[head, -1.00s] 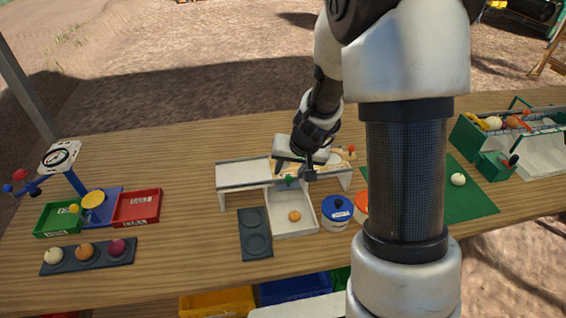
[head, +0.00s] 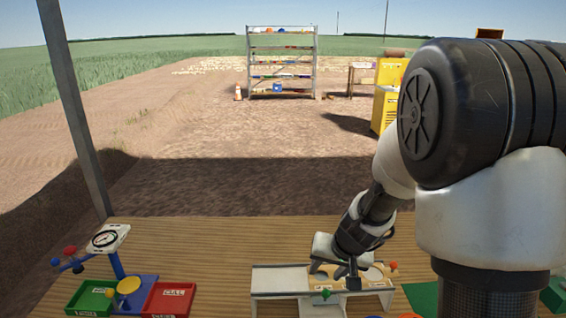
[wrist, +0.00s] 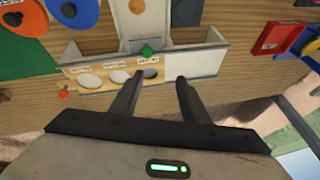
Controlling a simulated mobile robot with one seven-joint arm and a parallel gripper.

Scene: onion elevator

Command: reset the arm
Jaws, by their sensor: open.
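My gripper (head: 345,284) hangs over the white stand (head: 280,281) on the wooden table in the head view. In the wrist view my gripper (wrist: 156,84) is open, with its two dark fingers apart and nothing between them. The stand (wrist: 198,62) lies beyond the fingertips there, with a tan panel (wrist: 100,82) that has several round holes and a green knob (wrist: 147,51). The green knob (head: 326,294) also shows in the head view. I cannot tell whether a fingertip touches the stand.
A dial scale (head: 108,238) with green (head: 90,298) and red trays (head: 167,299) stands at the left. In the wrist view, a blue lid (wrist: 84,18) and an orange lid (wrist: 25,15) lie near the stand. A post (head: 75,110) rises at the table's left. Bare table lies between scale and stand.

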